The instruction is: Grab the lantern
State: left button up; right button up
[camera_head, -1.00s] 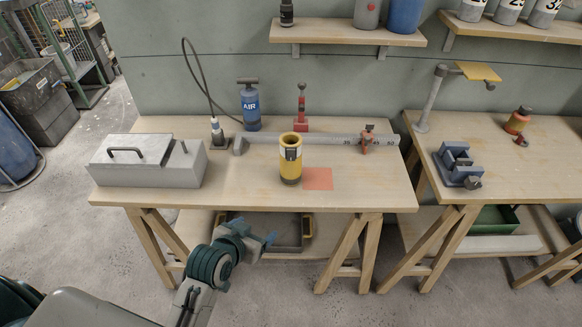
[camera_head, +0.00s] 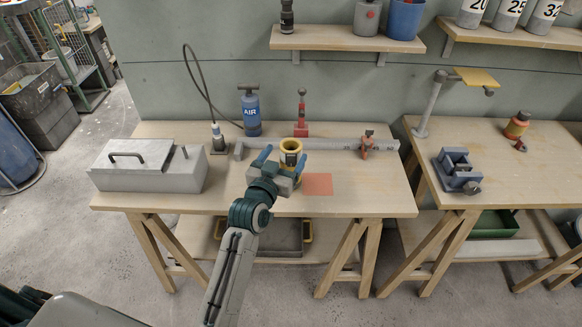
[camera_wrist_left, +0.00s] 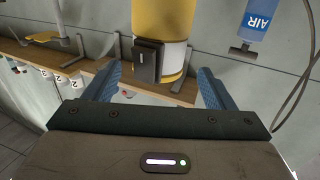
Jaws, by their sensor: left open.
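The gripper is open, with nothing held. I cannot tell whether a finger touches the lantern. My right gripper does not show.
An orange square (camera_head: 317,184) lies right of the lantern. A grey metal box (camera_head: 150,170) stands at the left of the bench (camera_head: 350,200). A grey rail (camera_head: 330,144) runs behind the lantern, with a blue air bottle (camera_head: 251,112) and a red tool (camera_head: 301,118) behind.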

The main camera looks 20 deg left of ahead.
pick_arm(q)
jog(key=w, duration=0.3)
jog(key=w+p, duration=0.1)
jog(key=shift+w+d, duration=0.3)
jog(key=shift+c, duration=0.3)
jog(key=c, duration=1.4)
jog(key=shift+c, duration=0.8)
jog(key=shift+r, duration=0.1)
